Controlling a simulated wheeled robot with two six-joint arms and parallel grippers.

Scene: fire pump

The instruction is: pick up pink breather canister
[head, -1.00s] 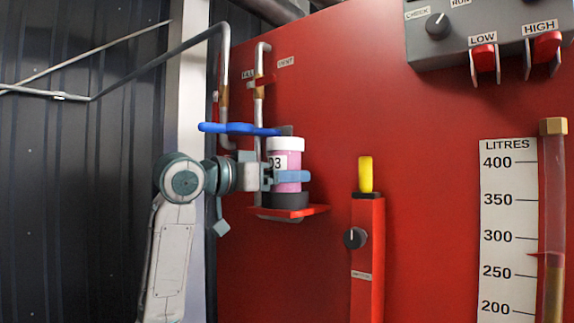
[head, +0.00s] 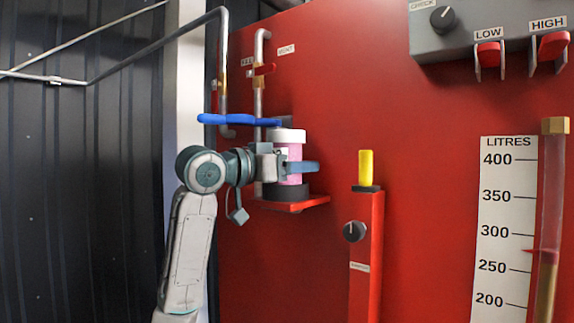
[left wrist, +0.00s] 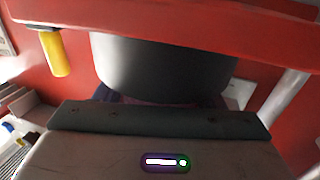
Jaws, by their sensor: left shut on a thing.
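The pink breather canister (head: 294,152) has a white cap and stands upright. Its black lower part (head: 286,192) sits on a small red shelf (head: 312,203) on the red panel. My left gripper (head: 290,167) reaches in from the left and is shut on the canister's pink middle; a blue-grey finger crosses its front. In the left wrist view, the dark lower part (left wrist: 160,68) fills the middle, between the red shelf (left wrist: 180,28) and my gripper's edge. The pink body is mostly hidden there. My right gripper is not in view.
A blue lever (head: 240,120) lies just above and left of the canister's cap. Grey pipes (head: 259,75) run behind it. A red post with a yellow handle (head: 366,168) stands to the right. A litre gauge (head: 507,230) is far right.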

